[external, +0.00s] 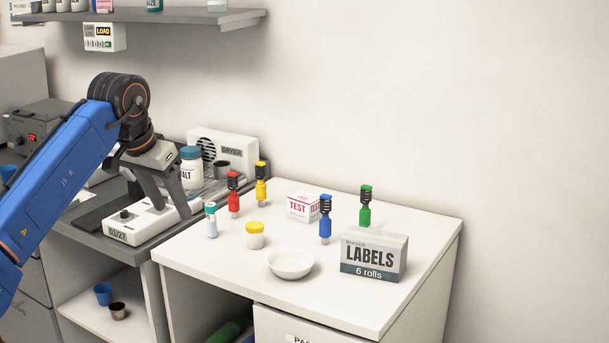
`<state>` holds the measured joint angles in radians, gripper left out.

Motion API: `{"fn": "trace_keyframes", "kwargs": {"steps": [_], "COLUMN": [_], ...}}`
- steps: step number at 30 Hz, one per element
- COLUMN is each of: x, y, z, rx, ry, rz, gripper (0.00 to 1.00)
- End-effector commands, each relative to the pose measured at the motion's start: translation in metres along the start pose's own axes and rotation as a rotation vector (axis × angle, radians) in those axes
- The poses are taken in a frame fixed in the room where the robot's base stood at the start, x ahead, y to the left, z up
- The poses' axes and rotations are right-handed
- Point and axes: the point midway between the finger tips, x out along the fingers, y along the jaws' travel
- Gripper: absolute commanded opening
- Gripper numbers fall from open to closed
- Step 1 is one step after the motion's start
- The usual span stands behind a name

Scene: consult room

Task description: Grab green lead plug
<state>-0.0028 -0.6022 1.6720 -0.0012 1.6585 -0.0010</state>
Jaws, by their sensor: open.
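The green lead plug (365,207) stands upright on the white table, toward its back right. It has a green body with a black ribbed upper part and a green top. Its lower end is partly hidden behind the labels box (374,258). My gripper (172,212) is at the left, over the grey counter beside a white switch device. Its fingers point down and are apart, with no object seen held between them. It is well to the left of the green plug.
A blue plug (325,220), red plug (233,196) and yellow plug (261,185) stand on the white table (215,276). A test box (304,206), white bowl (290,265), yellow-lidded jar (255,235) and small bottle (211,220) are there too. A shelf (185,17) hangs above the counter.

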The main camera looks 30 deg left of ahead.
Motion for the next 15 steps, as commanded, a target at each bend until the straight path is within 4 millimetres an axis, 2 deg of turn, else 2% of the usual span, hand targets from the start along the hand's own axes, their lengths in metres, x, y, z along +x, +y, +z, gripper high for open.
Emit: {"fn": "trace_keyframes", "kwargs": {"steps": [5,15], "x": [-0.035,-0.029], "y": [0.0,0.014], "z": [-0.017,-0.079], "rx": [0.0,-0.299], "ry": [0.002,-0.022], "rz": [0.0,0.038], "gripper": [0.46,0.46]}}
